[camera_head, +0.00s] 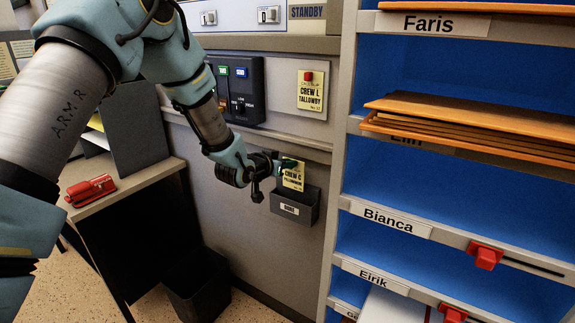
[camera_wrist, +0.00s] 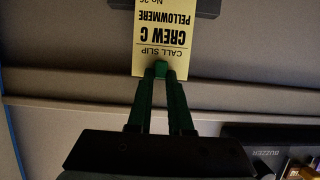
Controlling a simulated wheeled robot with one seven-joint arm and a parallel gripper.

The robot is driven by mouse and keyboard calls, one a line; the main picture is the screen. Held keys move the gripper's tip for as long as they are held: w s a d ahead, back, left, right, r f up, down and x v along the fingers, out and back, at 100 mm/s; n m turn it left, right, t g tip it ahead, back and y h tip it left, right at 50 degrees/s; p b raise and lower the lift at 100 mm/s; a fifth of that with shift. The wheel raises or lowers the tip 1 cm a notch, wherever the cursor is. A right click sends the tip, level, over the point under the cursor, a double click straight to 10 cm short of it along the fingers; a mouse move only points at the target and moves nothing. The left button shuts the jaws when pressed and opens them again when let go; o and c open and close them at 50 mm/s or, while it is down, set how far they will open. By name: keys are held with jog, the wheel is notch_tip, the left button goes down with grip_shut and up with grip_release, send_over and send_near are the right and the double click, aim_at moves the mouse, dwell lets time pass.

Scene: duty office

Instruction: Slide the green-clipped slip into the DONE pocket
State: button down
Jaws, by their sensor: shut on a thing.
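The green-clipped slip (camera_head: 294,176) is a yellow card reading "CREW C" in the head view, held upright at the DONE pocket. In the wrist view the slip (camera_wrist: 160,42) reads "CALL SLIP CREW C PELLOWMERE", upside down. My gripper (camera_head: 286,163) is shut on its green clip (camera_wrist: 160,70). The DONE pocket (camera_head: 292,211) is a dark grey wall box with a small white label, below my gripper. The slip's lower end meets the pocket's mouth; how far inside it goes I cannot tell. In the wrist view a dark pocket edge (camera_wrist: 206,8) shows around the slip's far end.
Another yellow slip (camera_head: 311,92) with a red clip hangs above on the panel. A dark switch box (camera_head: 238,88) is beside it. Blue shelving (camera_head: 440,190) with name labels stands close right. A desk with a red stapler (camera_head: 90,189) is left; a black bin (camera_head: 198,286) is below.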

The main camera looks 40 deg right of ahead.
aim_at(293, 187)
jog(key=shift+f, duration=0.15)
jog(key=shift+f+b, duration=3.65)
jog(key=shift+f, duration=0.6)
jog(key=c, duration=0.8)
grip_release()
jog(key=shift+o, duration=0.2)
